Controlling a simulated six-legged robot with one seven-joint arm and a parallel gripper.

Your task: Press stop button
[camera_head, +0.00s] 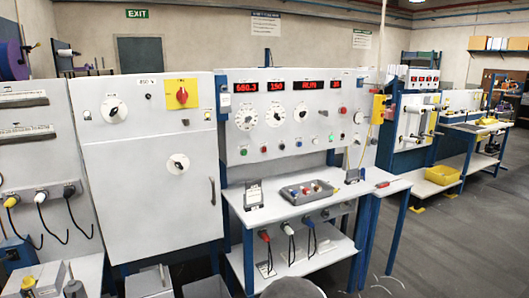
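The grey control panel (290,100) stands in the middle of the view, upright above a white bench. A small red round button (343,110) sits at the panel's right part, below the displays; I cannot read a label on it. Smaller red (281,146) and green (264,150) round controls sit along the panel's lower edge. The red display (309,85) reads RUN. A yellow box (378,109) is fixed at the panel's right edge. My gripper is not in view.
The left cabinet (150,190) has a red rotary switch (182,96) on a yellow plate. A grey box with small controls (306,191) lies on the white bench (258,214), which juts out below the panel. Cables hang under it. Grey floor (460,240) at right is clear.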

